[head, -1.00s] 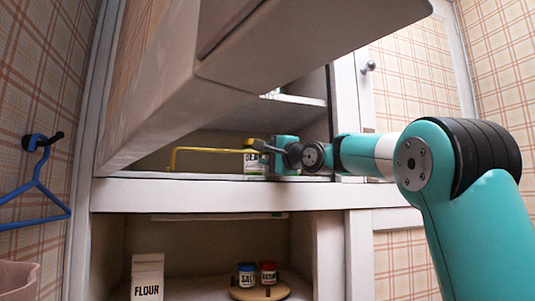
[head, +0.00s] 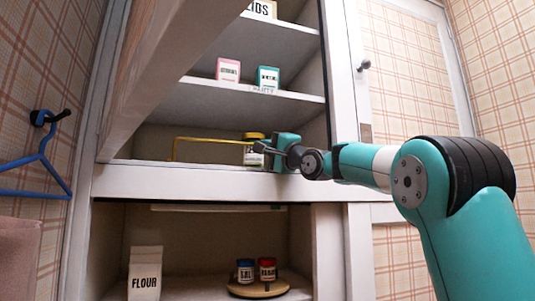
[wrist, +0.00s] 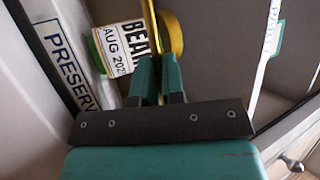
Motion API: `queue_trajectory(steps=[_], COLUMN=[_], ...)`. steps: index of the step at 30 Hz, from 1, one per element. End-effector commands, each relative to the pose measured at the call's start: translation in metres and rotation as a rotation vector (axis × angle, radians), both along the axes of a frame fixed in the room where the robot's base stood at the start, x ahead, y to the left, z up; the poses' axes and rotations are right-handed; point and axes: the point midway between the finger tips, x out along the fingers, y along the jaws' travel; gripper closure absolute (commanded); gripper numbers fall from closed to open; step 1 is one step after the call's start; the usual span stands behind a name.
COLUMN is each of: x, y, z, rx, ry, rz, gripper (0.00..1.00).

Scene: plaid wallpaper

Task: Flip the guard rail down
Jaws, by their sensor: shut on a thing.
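The yellow guard rail (head: 205,139) stands raised above the front edge of the lowest upper shelf, its left end bent down to the shelf. My gripper (head: 262,148) is at the rail's right part, in front of a yellow-lidded jar (head: 252,157). In the wrist view, my gripper (wrist: 158,85) is shut on the rail (wrist: 150,25), which runs up from between the fingers. The jar's label (wrist: 125,42) shows part of the word BEAN close beside the rail. The rail's right end is hidden behind my gripper in the head view.
A large panel (head: 170,80) hangs open at upper left. Two small boxes, pink (head: 228,70) and teal (head: 267,77), sit on the shelf above. A flour carton (head: 146,272) and a turntable (head: 258,288) with two jars stand below. A blue hanger (head: 42,165) hangs left.

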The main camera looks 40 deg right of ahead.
Motion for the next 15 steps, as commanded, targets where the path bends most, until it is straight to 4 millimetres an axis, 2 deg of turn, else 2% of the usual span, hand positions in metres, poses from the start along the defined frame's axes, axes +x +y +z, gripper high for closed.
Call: queue_trajectory(steps=[5,6,8,15], x=[0.0005,0.0005,0.0005,0.0004], y=[-0.0003,-0.0003,-0.0003,-0.0003], z=[-0.0001,-0.0001,-0.0001,0.0], rx=[0.001,0.001,0.001,0.001], ry=[0.002,0.003,0.003,0.003], rz=[0.0,0.0,0.0,0.0], gripper=[1.0,0.82,0.68,0.66])
